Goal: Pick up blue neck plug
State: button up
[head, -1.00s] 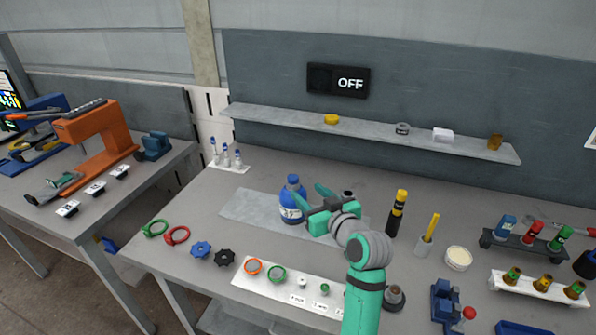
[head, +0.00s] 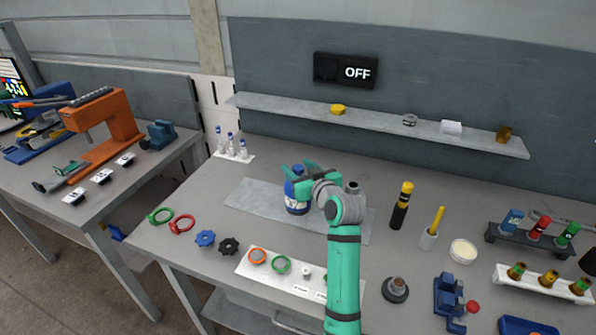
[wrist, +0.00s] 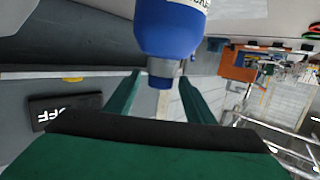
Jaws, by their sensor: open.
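The blue bottle (head: 296,206) with a white label stands upright on the grey mat, and the blue neck plug (head: 297,170) is at its top. In the wrist view the bottle (wrist: 170,30) appears inverted, with the plug (wrist: 162,70) pointing toward my gripper. My gripper (head: 300,176) is open at the bottle's top, and its fingers partly hide it in the head view. In the wrist view the open gripper (wrist: 160,85) has one green finger on each side of the plug, with a visible gap at both sides.
The grey mat (head: 250,199) lies under the bottle. Small blue-capped bottles on a white stand (head: 233,155) are at the back left. A wall shelf (head: 370,118) runs behind.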

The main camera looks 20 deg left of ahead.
jog(key=shift+w+a, duration=0.1)
jog(key=c, duration=1.1)
jog(key=shift+c, duration=0.2)
jog(key=shift+r, duration=0.1)
